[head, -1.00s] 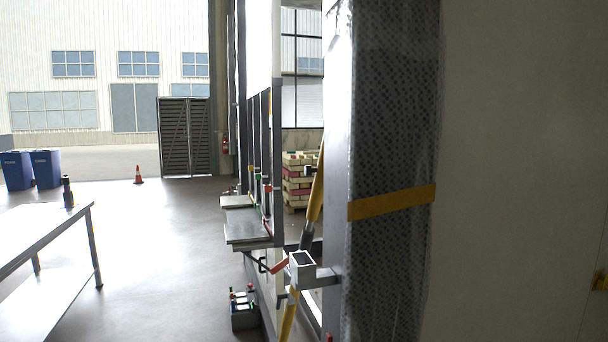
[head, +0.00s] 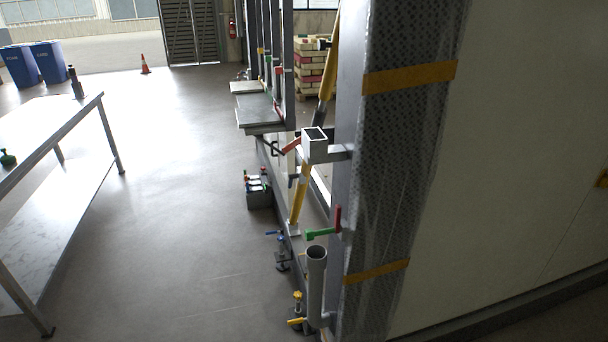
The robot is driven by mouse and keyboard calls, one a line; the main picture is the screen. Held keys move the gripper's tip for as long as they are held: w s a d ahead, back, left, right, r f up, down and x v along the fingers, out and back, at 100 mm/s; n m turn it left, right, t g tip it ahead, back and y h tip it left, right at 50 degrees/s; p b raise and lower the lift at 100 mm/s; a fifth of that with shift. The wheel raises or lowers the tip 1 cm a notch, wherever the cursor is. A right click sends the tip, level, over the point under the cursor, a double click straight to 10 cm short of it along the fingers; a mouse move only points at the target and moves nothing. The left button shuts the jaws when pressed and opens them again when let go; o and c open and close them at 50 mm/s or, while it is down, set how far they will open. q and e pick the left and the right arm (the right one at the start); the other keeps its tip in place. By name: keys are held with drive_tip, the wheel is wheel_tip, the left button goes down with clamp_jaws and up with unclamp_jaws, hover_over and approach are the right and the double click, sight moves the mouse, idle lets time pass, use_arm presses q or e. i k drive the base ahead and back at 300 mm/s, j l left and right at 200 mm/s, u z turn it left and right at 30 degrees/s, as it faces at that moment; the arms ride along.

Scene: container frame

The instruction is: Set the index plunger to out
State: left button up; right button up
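I cannot tell for sure which part is the index plunger, or whether it is in or out. Several small fittings sit along the frame at the wrapped grey post (head: 405,150). One is a green handle (head: 320,233) with a red upright lever (head: 338,218) beside it. Below stands a yellow-topped fitting (head: 297,300), partly hidden by a grey pipe (head: 316,275). A blue-handled fitting (head: 279,245) is further back. A red lever (head: 291,146) sits by a square grey socket (head: 314,146). Neither of my grippers is in view.
A metal table (head: 60,150) stands at the left, with a green object (head: 8,158) on it. A box of coloured-topped parts (head: 259,190) rests on the floor by the frame. A large pale panel (head: 540,140) fills the right. The floor between is clear.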

sight(322, 44)
drive_tip(key=i+j+z, duration=0.15)
drive_tip(key=i+j, duration=0.8)
